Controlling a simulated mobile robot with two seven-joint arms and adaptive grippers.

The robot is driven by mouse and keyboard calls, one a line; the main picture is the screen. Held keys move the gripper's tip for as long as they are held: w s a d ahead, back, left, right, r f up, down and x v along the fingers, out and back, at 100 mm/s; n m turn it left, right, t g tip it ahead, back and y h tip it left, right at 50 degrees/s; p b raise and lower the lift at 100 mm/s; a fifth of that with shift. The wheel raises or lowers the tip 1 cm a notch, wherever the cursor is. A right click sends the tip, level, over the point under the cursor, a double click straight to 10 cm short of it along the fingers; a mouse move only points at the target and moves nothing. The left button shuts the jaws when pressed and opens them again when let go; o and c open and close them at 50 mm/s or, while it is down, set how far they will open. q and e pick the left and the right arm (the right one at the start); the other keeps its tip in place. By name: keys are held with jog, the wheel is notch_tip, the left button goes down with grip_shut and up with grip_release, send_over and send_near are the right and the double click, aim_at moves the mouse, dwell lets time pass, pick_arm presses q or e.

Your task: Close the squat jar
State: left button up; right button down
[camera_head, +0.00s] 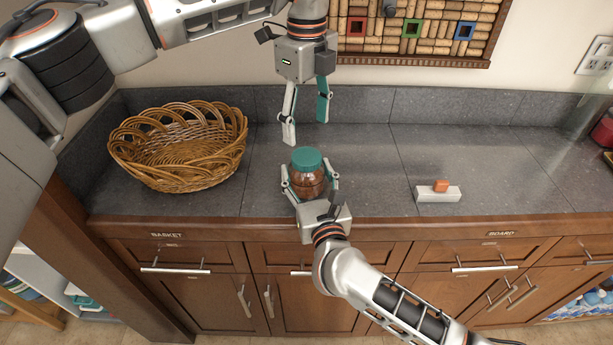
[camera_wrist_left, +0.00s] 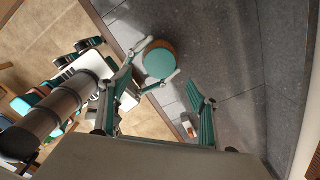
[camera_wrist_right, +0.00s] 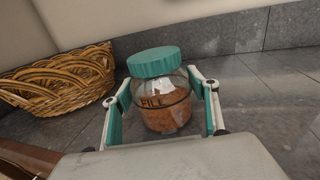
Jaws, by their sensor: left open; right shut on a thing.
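The squat jar (camera_head: 308,184) is clear glass with brown contents and stands upright on the grey counter near its front edge. Its green lid (camera_head: 306,160) sits on the mouth; it looks level in the right wrist view (camera_wrist_right: 154,62), but I cannot tell whether it is tight. My right gripper (camera_head: 310,179) is shut around the jar body from the front, one finger on each side, below the lid. My left gripper (camera_head: 306,130) is open and empty, pointing down above and slightly behind the lid. The lid also shows in the left wrist view (camera_wrist_left: 160,62), apart from the left fingers.
A wicker basket (camera_head: 180,153) stands on the counter to the left. A white block (camera_head: 438,195) with an orange piece (camera_head: 441,185) on it lies to the right. The counter between jar and block is clear. A cork board (camera_head: 420,30) hangs on the wall behind.

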aim_at(307, 156)
pick_arm(q)
jog(key=n, duration=0.3)
jog(key=shift+n, duration=0.3)
jog(key=shift+f, duration=0.1)
jog(key=shift+f, duration=3.9)
jog(key=c, duration=1.1)
jog(key=shift+c, duration=0.4)
